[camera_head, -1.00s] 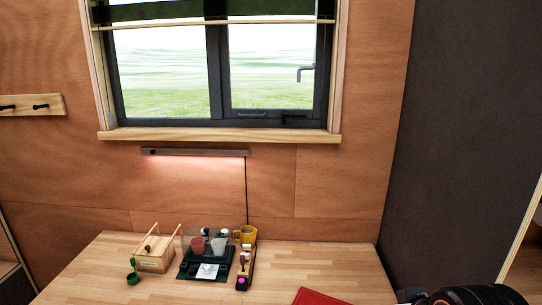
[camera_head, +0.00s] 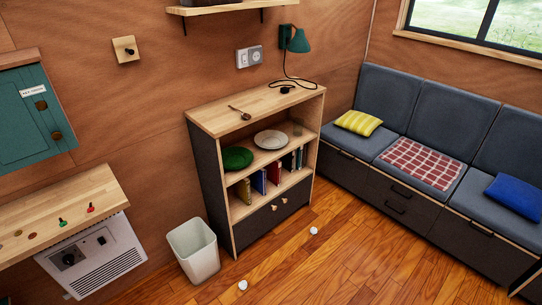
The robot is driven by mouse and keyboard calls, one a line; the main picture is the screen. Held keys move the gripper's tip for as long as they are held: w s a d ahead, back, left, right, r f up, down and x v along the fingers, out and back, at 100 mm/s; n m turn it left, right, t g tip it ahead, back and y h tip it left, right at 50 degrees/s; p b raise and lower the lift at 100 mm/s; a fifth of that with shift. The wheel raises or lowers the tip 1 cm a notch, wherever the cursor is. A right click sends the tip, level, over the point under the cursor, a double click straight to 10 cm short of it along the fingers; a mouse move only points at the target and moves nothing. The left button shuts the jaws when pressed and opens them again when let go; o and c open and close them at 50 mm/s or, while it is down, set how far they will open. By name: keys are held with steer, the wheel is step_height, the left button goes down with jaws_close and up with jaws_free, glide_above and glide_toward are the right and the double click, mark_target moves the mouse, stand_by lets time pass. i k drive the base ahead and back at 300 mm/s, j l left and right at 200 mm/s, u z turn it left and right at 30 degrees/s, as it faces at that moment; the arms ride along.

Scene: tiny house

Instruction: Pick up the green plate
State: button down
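A green plate (camera_head: 237,158) rests on the upper shelf inside a small wooden bookcase (camera_head: 229,117) with dark sides, at its left end. A pale plate (camera_head: 270,139) sits to its right on the same shelf. The green plate is seen from above at a slant, under the bookcase top. My gripper does not show in the current view, so I cannot see its state.
Several books (camera_head: 260,181) stand on the shelf below. A white bin (camera_head: 194,250) stands at the bookcase's left front. Small white objects (camera_head: 243,285) lie on the wooden floor (camera_head: 330,262). A grey bench sofa (camera_head: 400,200) runs along the right.

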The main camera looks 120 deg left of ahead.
mark_target(233, 158)
steer(key=u, duration=4.1)
steer(key=i+l, duration=0.15)
steer(key=i, duration=0.45)
